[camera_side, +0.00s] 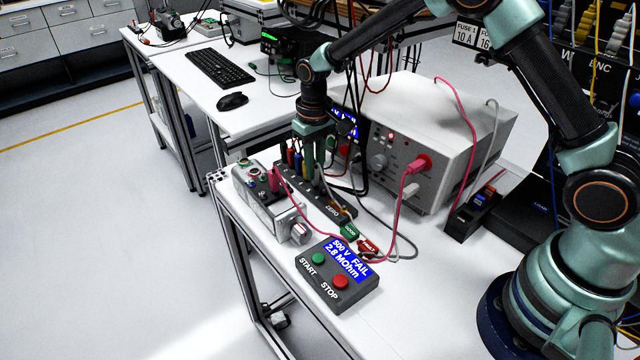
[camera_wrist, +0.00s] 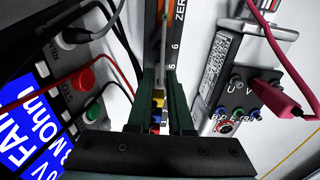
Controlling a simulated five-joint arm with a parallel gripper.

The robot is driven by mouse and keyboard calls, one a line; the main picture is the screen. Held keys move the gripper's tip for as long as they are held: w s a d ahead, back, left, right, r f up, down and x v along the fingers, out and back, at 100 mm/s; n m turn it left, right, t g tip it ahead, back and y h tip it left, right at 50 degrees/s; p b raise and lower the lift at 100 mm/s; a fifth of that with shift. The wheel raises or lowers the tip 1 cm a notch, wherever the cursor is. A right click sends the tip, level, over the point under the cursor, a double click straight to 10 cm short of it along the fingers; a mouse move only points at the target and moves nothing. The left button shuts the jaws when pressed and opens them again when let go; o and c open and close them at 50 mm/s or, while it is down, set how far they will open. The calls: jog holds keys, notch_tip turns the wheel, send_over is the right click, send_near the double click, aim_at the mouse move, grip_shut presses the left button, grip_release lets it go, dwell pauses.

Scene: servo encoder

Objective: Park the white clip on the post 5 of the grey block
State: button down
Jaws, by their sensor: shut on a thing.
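My gripper (camera_side: 309,172) points down over the dark grey block (camera_side: 338,208), which is marked ZERO. In the wrist view its two green fingers (camera_wrist: 166,82) are close together over the block, near the printed numbers 5 and 6. The fingers are shut on the white clip (camera_wrist: 158,94), of which only a small pale part shows between them. The fingers hide most of the clip and the post under it. I cannot tell whether the clip touches a post. Several coloured clips (camera_side: 291,158) stand at the block's far end, beside my gripper.
A grey metal box (camera_side: 268,207) with a knob and a pink plug stands left of the block. A START/STOP box (camera_side: 337,276) sits in front. A large tester (camera_side: 440,140) stands behind, right. Pink and grey cables loop close to the block.

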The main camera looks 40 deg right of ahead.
jog(key=shift+f, duration=0.15)
dwell(0.6)
jog(key=c, duration=0.8)
grip_release()
jog(key=shift+o, duration=0.2)
jog(key=shift+r, duration=3.5)
